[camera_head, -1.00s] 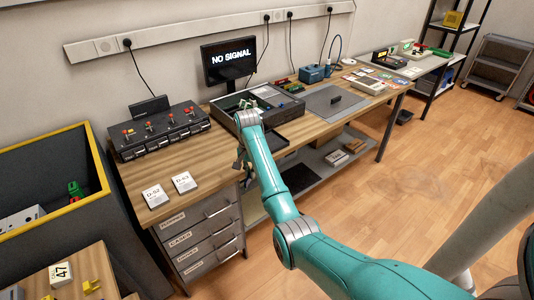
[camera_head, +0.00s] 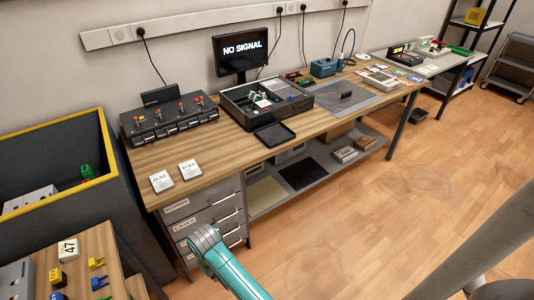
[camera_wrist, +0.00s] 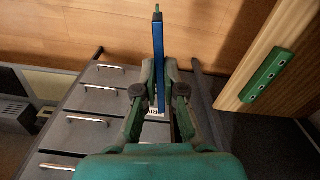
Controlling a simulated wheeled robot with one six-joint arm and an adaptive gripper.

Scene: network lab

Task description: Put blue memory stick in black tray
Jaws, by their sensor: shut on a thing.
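In the wrist view my gripper (camera_wrist: 158,85) is shut on a thin blue stick (camera_wrist: 157,45), the blue memory stick, which stands out lengthwise between the fingers. In the head view only my teal arm shows at the bottom, in front of the drawer cabinet; the fingers and the stick are hidden there. A small black tray (camera_head: 274,134) lies on the wooden bench, just in front of the open black case. My gripper is well apart from it, lower and to the left in the head view.
The open black case (camera_head: 240,112) with boards inside stands behind the tray. Two white cards (camera_head: 189,169) lie on the bench's left end. The drawer cabinet (camera_head: 207,219) is below. A yellow-rimmed bin (camera_head: 48,125) stands at left.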

